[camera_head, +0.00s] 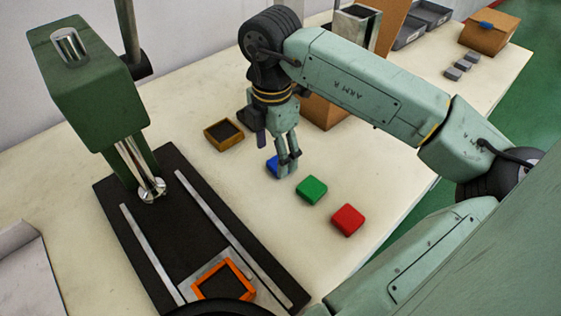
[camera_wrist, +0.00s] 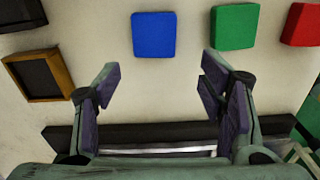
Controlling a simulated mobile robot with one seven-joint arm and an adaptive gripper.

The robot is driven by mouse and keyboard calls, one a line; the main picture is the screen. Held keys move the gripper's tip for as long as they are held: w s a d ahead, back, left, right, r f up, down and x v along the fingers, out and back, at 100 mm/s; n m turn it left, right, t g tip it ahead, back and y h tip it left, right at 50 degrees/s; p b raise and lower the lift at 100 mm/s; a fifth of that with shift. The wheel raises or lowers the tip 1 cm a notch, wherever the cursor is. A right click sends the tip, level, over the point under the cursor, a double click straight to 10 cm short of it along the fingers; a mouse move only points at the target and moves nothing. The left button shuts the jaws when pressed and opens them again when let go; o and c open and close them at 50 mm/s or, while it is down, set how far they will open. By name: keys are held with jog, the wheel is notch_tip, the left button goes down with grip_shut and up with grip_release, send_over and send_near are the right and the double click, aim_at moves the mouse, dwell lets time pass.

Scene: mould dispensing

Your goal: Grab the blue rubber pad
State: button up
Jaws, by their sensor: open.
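The blue rubber pad (camera_head: 273,166) lies flat on the pale table, partly hidden behind my gripper (camera_head: 288,163) in the head view. In the wrist view the blue pad (camera_wrist: 154,34) shows whole, lying beyond the fingertips and roughly centred between them. My gripper (camera_wrist: 159,82) is open there, with nothing between its two fingers. In the head view the fingers are close to the pad; I cannot tell their exact height above the table.
A green pad (camera_head: 311,189) and a red pad (camera_head: 348,219) lie in a row beside the blue one. A wooden-framed tray (camera_head: 239,142) sits to the left. A green press (camera_head: 92,92) stands on a black base (camera_head: 170,215) with an orange-framed mould (camera_head: 250,291).

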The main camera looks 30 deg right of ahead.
aim_at(273, 167)
jog(key=shift+w+f+p, duration=0.2)
jog(key=shift+f+p, duration=0.15)
jog(key=shift+f, duration=0.8)
jog(key=shift+w+f+p, duration=0.15)
jog(key=shift+f+p, duration=0.15)
jog(key=shift+f, duration=0.85)
jog(key=c, duration=1.3)
